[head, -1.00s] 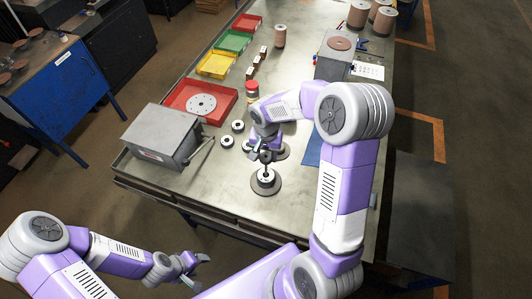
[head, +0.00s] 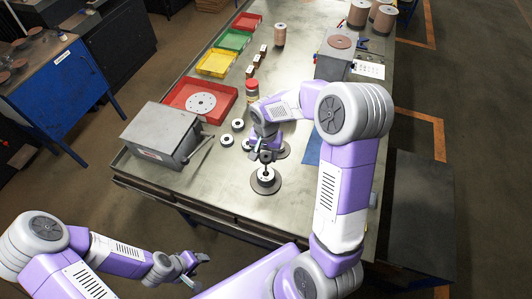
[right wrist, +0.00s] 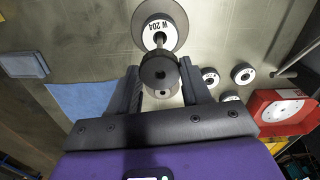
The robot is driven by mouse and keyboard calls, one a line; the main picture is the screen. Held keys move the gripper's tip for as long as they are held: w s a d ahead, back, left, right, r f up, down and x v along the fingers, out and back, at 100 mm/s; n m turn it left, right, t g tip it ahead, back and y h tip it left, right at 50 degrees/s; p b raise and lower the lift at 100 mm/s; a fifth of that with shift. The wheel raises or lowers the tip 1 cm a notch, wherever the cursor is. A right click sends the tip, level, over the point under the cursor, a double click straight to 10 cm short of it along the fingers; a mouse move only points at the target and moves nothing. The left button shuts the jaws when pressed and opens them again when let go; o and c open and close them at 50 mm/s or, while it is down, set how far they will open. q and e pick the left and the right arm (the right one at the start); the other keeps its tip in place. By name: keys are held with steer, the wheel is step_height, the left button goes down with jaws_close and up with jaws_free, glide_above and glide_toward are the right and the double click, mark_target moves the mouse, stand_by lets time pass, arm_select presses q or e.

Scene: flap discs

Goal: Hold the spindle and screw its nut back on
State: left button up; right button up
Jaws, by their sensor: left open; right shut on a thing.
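The spindle (head: 265,174) stands upright on a round dark base on the bench, with a white-topped disc around its rod. In the right wrist view its white label (right wrist: 160,27) reads "W 204". My right gripper (head: 265,150) is shut on the black round nut (right wrist: 159,71), which also shows in the head view (head: 266,157). The nut is in line with the top end of the rod; I cannot tell whether the threads are engaged. My left gripper (head: 198,262) is open and empty, low in front of the bench, well away from the spindle.
Several small black-and-white discs (head: 238,125) lie left of the spindle. A grey box (head: 163,136) with a lever and a red tray (head: 228,110) with a perforated disc stand further left. The bench front is clear.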

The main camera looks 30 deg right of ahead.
steer(key=shift+f, duration=0.1)
steer(key=o, duration=1.1)
step_height(320, 180, up, 8)
steer(key=shift+f, duration=0.15)
steer(key=shift+f, duration=0.1)
